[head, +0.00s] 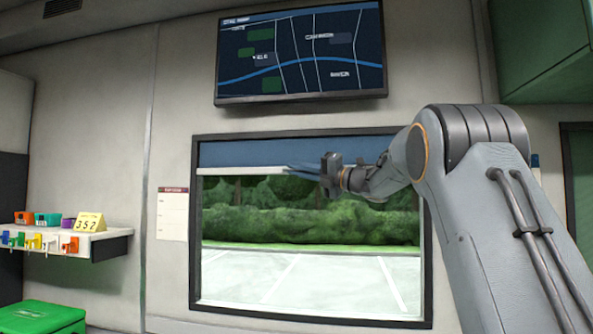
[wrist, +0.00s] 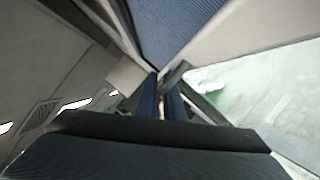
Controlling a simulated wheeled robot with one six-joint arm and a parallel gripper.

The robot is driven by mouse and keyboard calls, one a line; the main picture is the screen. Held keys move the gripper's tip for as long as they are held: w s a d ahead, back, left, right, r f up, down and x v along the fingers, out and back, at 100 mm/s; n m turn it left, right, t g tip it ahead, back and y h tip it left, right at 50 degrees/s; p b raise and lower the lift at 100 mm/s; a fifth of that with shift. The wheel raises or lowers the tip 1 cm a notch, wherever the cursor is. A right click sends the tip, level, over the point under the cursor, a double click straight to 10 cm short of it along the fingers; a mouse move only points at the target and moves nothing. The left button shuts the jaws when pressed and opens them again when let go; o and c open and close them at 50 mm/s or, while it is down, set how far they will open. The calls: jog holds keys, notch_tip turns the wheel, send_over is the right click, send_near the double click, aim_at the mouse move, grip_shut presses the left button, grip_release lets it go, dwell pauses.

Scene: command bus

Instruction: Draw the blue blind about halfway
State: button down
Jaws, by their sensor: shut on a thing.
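The blue blind (head: 245,154) hangs across the top of the window and covers only a narrow upper strip of it. A pale bar (head: 240,171) runs along its lower edge. My gripper (head: 294,168) is at this bar, near the middle of the window, and is shut on it. The wrist and fingers hide part of the bar. In the wrist view the blue cloth (wrist: 175,25) and the pale bar (wrist: 235,42) lie just beyond my closed fingers (wrist: 168,88); the exact contact is hard to see.
The window (head: 310,265) below the blind is clear, showing a hedge and parking bays. A wall screen (head: 300,55) hangs just above. A shelf (head: 75,243) with small coloured items and a green box (head: 40,317) are at left. A paper sheet (head: 172,213) hangs beside the window.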

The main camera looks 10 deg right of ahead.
notch_tip(320, 180, down, 23)
jog(key=b, duration=1.9)
jog(key=shift+r, duration=0.1)
jog(key=c, duration=2.2)
grip_release()
jog(key=b+v, duration=0.1)
jog(key=v, duration=0.6)
jog(key=shift+s+d, duration=0.25)
jog(key=shift+s, duration=0.05)
